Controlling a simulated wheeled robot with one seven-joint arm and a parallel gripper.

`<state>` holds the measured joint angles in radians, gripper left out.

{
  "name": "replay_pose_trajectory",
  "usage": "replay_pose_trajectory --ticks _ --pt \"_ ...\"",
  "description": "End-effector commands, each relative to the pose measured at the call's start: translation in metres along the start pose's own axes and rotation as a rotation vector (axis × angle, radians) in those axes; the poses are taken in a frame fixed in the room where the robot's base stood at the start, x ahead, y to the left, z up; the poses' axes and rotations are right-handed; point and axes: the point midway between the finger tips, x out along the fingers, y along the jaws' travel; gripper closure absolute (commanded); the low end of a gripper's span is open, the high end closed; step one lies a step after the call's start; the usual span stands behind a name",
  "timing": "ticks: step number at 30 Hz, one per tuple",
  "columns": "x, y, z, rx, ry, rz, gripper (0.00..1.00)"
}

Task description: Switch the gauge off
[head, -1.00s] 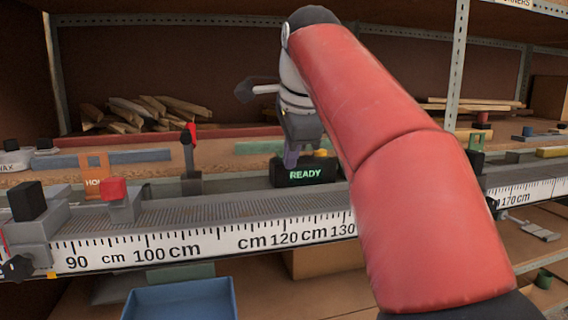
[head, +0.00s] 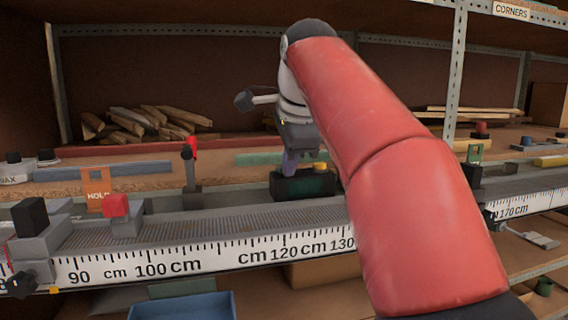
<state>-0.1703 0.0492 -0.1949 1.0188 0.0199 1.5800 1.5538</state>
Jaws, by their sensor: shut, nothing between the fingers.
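The gauge (head: 303,187) is a small dark box with a dark green, blank display, standing behind the ruled fence. A yellow button (head: 320,166) shows on its top at the right. My gripper (head: 290,168) points down at the left part of the gauge's top, with its fingers together and empty. Its fingertips are at or very near the top; I cannot tell whether they touch. Part of the gauge's top behind the fingers is hidden.
The fence's white scale (head: 200,260) runs across the front. A stop block with a red knob (head: 115,206), an orange HOLD tag (head: 98,190) and a red-topped upright lever (head: 190,160) stand left of the gauge. A blue bin (head: 182,306) sits below.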

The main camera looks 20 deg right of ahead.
Motion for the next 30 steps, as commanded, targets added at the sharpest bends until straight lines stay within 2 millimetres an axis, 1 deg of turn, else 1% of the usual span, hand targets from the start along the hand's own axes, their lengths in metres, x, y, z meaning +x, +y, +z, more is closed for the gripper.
replay_pose_trajectory --ticks 1,3,19,24,30 --pt "-0.009 -0.006 0.000 0.000 0.000 -0.008 1.00" --pt "-0.015 -0.008 0.000 0.000 0.000 -0.008 1.00" --pt "-0.049 -0.023 0.000 0.001 0.000 -0.007 1.00" --pt "-0.055 -0.024 0.000 0.000 0.000 -0.005 1.00" --pt "-0.055 -0.024 0.000 0.000 0.000 -0.005 1.00"
